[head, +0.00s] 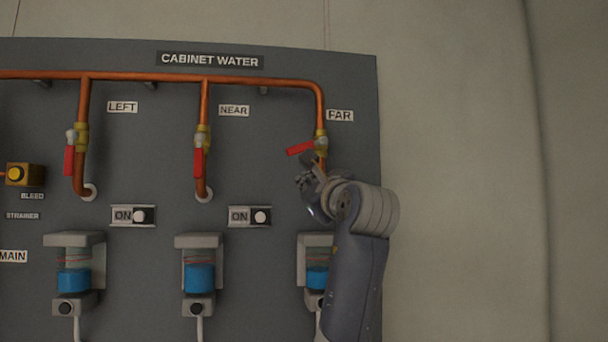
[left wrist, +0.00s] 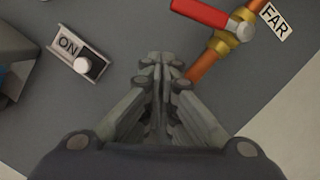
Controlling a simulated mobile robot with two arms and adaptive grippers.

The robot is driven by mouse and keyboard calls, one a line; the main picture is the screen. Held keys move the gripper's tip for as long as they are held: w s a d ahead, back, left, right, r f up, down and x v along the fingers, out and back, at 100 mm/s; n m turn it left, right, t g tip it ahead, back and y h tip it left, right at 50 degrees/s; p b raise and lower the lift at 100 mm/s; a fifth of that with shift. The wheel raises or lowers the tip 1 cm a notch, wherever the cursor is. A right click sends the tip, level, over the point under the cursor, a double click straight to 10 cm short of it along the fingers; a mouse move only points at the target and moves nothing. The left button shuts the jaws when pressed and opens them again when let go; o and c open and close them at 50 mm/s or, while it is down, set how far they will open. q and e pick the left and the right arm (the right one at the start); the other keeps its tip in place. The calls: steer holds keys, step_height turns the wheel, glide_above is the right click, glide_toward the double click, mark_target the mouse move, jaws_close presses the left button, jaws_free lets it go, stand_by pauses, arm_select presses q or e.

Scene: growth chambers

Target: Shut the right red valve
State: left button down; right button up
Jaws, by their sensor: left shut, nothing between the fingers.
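The right red valve, labelled FAR, has a red handle (head: 301,148) on a brass body (head: 321,140) on the copper pipe. The handle sticks out to the left, crosswise to the vertical pipe and tilted slightly down at its free end. In the left wrist view the red handle (left wrist: 202,12) is at the top, with the brass body (left wrist: 231,36) to its right. My left gripper (head: 308,172) is shut and empty just below the handle, close to the panel. Its fingertips (left wrist: 162,62) show apart from the handle. My right gripper is not in view.
The NEAR valve handle (head: 199,163) and LEFT valve handle (head: 69,160) hang down. An ON switch (head: 249,216) sits left of my arm. Blue-filled cups (head: 199,277) line the lower panel; my arm partly covers the right one. Bare wall (head: 460,170) lies to the right.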

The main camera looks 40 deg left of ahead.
arm_select(q)
steer(key=b+v, duration=0.4)
steer(key=v, duration=0.5)
steer(key=shift+s, duration=0.35)
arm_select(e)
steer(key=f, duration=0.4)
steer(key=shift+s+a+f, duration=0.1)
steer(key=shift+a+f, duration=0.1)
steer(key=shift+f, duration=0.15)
arm_select(q)
steer(key=shift+d, duration=0.1)
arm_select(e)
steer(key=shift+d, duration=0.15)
